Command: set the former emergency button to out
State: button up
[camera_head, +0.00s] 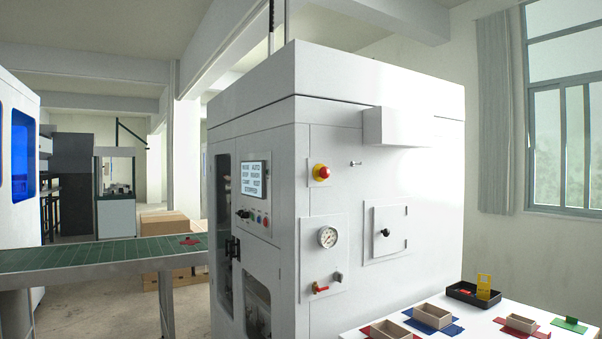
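The former (385,95) is a large white machine cabinet in the middle of the view. Its emergency button (321,172) is a red mushroom head on a yellow base, high on the side panel near the front corner. I cannot tell from here whether the button is pressed in or out. A small screen (254,181) on the front face shows several lines of text, the last appearing to read STOPPED. My gripper is not in view.
A pressure gauge (328,237), a red-handled valve (320,289) and a small door (389,231) sit below the button. A white table (480,325) with small boxes stands at the lower right. A green conveyor (100,252) runs in from the left.

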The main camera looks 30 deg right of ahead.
aim_at(325, 172)
jog(key=i, duration=0.9)
jog(key=z, duration=0.25)
